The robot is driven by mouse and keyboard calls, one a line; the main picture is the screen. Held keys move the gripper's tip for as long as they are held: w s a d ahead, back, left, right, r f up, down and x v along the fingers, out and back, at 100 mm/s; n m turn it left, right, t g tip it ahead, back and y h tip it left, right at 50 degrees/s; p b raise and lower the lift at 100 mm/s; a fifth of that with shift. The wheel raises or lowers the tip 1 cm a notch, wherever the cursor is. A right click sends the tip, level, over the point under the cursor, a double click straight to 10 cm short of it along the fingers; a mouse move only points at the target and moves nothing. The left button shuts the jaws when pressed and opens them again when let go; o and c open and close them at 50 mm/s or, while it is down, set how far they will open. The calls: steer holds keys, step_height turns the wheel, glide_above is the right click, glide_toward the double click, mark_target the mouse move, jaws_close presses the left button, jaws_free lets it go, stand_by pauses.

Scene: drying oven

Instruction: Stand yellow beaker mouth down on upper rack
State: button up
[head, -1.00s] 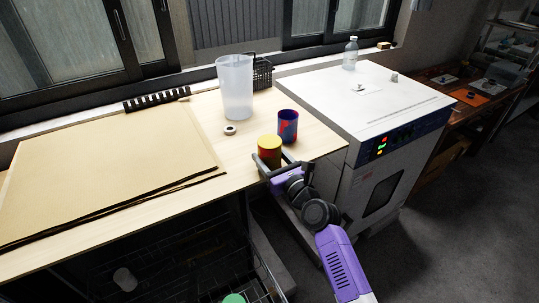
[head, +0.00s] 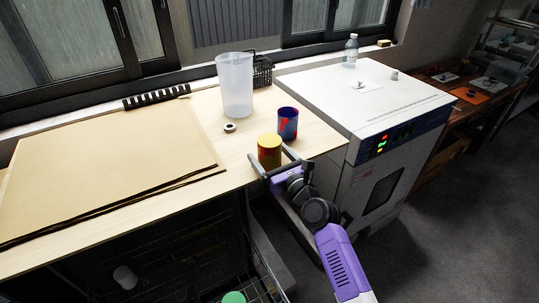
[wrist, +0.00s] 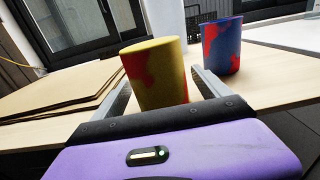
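The yellow beaker (head: 269,152), with red patches, stands upright on the light wooden tabletop near its front edge. It also shows large in the wrist view (wrist: 157,78). I cannot clearly tell whether its mouth is up or down. My gripper (head: 268,151) is open, with one finger on each side of the beaker; gaps show beside it in the wrist view. A wire rack (head: 268,284) shows in part below the table at the bottom of the head view. I cannot tell whether it is the upper one.
A blue and red beaker (head: 288,123) stands just behind and right. A tall translucent beaker (head: 236,86), a tape roll (head: 230,128) and a black basket (head: 263,72) are farther back. The white oven (head: 345,95) stands right. Brown boards (head: 105,165) cover the left tabletop.

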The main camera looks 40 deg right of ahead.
mark_target(275, 162)
steer(key=shift+v, duration=3.95)
